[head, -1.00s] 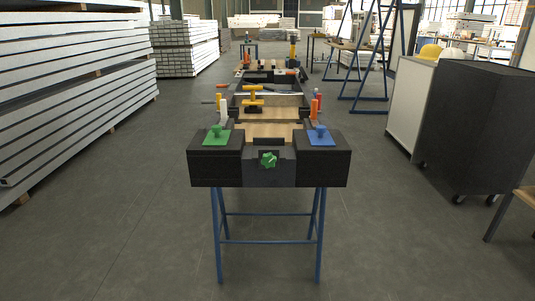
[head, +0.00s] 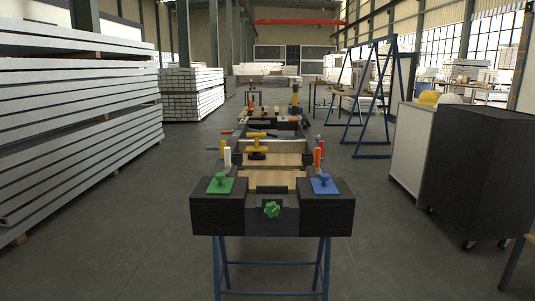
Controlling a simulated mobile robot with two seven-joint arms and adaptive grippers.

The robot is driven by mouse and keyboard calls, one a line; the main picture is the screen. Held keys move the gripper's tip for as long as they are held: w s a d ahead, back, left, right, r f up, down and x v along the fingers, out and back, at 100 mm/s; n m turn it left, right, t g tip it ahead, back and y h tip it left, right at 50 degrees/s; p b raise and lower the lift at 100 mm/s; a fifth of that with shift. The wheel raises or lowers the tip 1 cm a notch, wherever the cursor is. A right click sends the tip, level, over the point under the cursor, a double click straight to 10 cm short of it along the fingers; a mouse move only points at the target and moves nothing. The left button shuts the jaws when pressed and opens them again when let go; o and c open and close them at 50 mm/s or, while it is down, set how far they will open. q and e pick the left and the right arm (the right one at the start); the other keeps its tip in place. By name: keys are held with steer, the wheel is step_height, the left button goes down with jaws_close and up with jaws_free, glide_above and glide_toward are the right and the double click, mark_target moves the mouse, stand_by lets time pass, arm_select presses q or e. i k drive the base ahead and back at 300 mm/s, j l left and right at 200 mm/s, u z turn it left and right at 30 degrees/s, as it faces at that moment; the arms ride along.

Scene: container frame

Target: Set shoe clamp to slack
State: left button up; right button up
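The container frame stands on blue trestle legs (head: 270,266) in the middle of the head view. Its near end is a black block (head: 215,215) with a green star knob (head: 271,209) on the front face. A green plate with a knob (head: 220,184) lies on the top left, and a blue plate with a knob (head: 323,184) on the top right. A yellow clamp-like part (head: 257,147) stands farther back. Which of these is the shoe clamp, and how it is set, I cannot tell. Neither of my grippers is in view.
Stacked pale beams (head: 70,130) line the left side. A dark cabinet (head: 478,170) on casters stands at the right, with helmets (head: 428,97) behind it. A blue A-frame (head: 372,95) stands farther back. The grey floor around the trestle is clear.

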mark_target(272, 209)
steer(key=i+l+z, duration=0.15)
steer(key=l, duration=0.2)
steer(key=i+l+z, duration=0.15)
steer(key=l, duration=0.2)
steer(key=i+l+z, duration=0.15)
steer(key=l, duration=0.2)
